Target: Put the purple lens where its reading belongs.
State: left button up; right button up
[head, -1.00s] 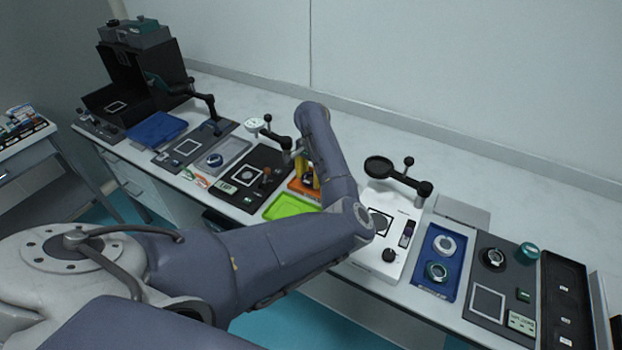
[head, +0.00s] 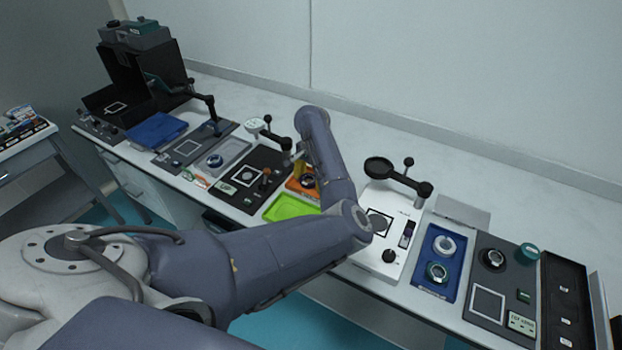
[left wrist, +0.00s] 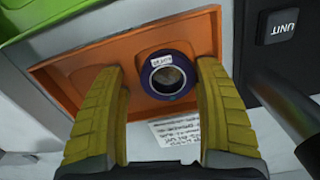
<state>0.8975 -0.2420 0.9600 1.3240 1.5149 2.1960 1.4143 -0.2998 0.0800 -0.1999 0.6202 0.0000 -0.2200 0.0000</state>
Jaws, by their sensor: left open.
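The purple lens (left wrist: 168,76) is a dark purple ring with a small white label. It sits in the orange tray (left wrist: 206,28), which also shows in the head view (head: 293,187) with the lens (head: 307,181) in it. My left gripper (left wrist: 170,108) has yellow fingers spread wide, one on each side of the lens. It is open and empty, and I cannot tell whether a finger touches the ring. My right gripper is not in view.
A green tray (head: 290,208) lies beside the orange one. A black device (head: 262,160) with a jointed arm stands to the left, and a white device (head: 408,207) to the right. A blue tray (head: 429,289) holds two ring-shaped parts. The table is clear along the wall.

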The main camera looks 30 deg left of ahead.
aim_at(312, 179)
pick_arm(q)
notch_tip(312, 179, up, 12)
jog(key=shift+w+r, duration=0.15)
jog(key=shift+w, duration=0.05)
dwell(0.4)
dwell(0.4)
